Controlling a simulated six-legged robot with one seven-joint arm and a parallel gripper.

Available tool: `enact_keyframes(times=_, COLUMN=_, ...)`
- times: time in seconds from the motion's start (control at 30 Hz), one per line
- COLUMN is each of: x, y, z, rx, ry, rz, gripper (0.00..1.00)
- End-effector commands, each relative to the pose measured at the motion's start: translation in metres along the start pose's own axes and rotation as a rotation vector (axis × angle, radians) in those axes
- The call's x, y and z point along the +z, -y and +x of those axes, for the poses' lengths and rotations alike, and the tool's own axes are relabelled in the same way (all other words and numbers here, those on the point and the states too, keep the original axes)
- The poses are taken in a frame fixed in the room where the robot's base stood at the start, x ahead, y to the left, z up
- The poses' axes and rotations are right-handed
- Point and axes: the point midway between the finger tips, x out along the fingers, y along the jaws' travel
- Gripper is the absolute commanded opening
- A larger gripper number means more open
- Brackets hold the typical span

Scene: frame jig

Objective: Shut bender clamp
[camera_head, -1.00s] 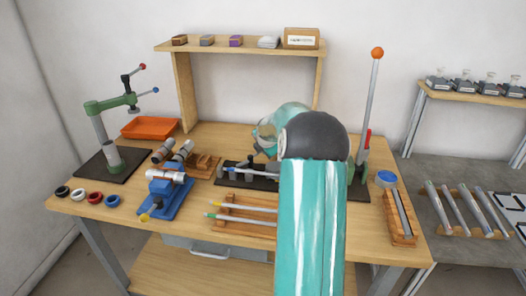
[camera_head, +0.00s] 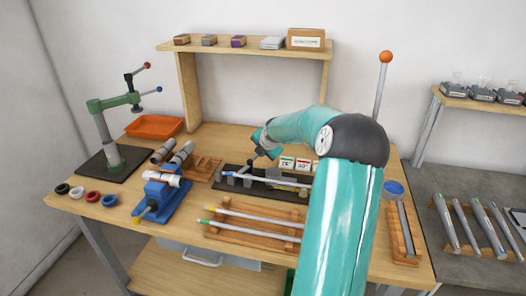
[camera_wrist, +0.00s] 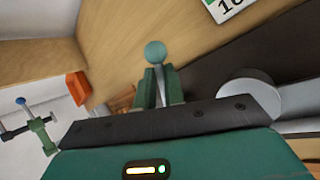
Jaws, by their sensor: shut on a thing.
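The bender (camera_head: 293,194) is a dark-based tool on the middle of the bench, with a silver tube (camera_head: 258,180) lying along it. Its long lever with an orange ball (camera_head: 386,57) stands upright at the right, partly hidden by my arm. My gripper (camera_head: 254,159) is over the left part of the bender. In the wrist view, my gripper (camera_wrist: 160,88) is shut on a grey lever (camera_wrist: 157,80) with a green ball end (camera_wrist: 155,51). I take it for the clamp lever. Its lower end is hidden.
A blue vise (camera_head: 163,200) and a green press (camera_head: 113,130) stand to the left, with an orange tray (camera_head: 154,126) behind. A wooden rack (camera_head: 246,231) with rods lies in front. Angle cards (camera_head: 287,163) stand behind the bender.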

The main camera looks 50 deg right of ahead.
Motion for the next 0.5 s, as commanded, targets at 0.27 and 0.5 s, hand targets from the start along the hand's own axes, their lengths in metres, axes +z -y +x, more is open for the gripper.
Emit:
enact_keyframes(times=0.27, x=-0.002, y=-0.002, z=0.007, rx=0.039, ry=-0.079, rz=-0.089, gripper=0.00)
enact_keyframes(times=0.5, x=-0.003, y=-0.011, z=0.011, rx=0.093, ry=-0.172, rz=-0.219, gripper=0.00)
